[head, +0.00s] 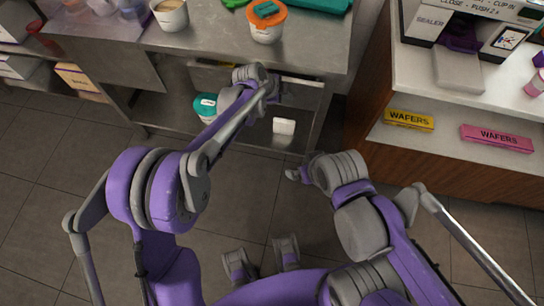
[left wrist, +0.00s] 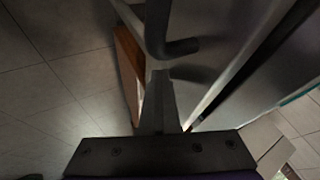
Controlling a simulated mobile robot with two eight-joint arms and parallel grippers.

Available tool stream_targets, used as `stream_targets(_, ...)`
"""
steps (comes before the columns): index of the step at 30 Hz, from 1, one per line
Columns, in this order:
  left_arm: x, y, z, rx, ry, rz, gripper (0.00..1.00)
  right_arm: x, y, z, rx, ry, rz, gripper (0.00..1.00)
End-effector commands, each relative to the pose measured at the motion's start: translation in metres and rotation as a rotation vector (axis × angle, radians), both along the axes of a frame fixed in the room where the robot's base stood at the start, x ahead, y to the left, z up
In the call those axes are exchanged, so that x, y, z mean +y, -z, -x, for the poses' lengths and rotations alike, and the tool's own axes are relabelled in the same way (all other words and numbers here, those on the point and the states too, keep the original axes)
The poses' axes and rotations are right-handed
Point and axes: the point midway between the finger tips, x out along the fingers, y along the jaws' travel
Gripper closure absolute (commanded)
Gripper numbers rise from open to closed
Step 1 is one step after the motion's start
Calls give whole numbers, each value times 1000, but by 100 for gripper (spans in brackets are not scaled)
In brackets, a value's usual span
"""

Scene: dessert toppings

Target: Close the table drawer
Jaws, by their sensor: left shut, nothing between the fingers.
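The steel table (head: 318,38) stands at the top of the head view. Below its top, a pale edge (head: 304,82) that looks like part of the table drawer shows beside my left gripper. How far the drawer stands out is hard to tell, as my arm covers part of it. My left gripper (head: 262,82) is at the table's front, just under the top. In the left wrist view its fingers (left wrist: 160,100) are shut and empty, close to a dark bent bar (left wrist: 170,45) and a grey metal panel (left wrist: 225,65). My right gripper (head: 298,174) is low over the floor, its jaws unclear.
An orange-lidded tub (head: 266,22) and a white cup (head: 171,15) stand on the table. A teal-lidded tub (head: 205,107) and a white box (head: 284,126) sit on the lower shelf. A counter with wafer boxes (head: 409,120) stands right. Floor between is clear.

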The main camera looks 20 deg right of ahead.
Motion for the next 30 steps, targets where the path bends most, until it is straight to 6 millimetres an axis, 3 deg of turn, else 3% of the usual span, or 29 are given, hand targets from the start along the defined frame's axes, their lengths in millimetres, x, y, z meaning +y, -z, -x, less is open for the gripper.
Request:
stream_targets(3, -11, 0, -18, -1, 0, 0, 100, 0, -1, 0, 0, 0, 0, 0)
stream_targets(10, -21, 0, -37, -1, 0, 0, 100, 0, -2, 0, -1, 0, 0, 0)
stream_targets(30, -26, -1, -41, -3, -2, 4, 100, 0, -2, 0, -1, 0, 0, 0)
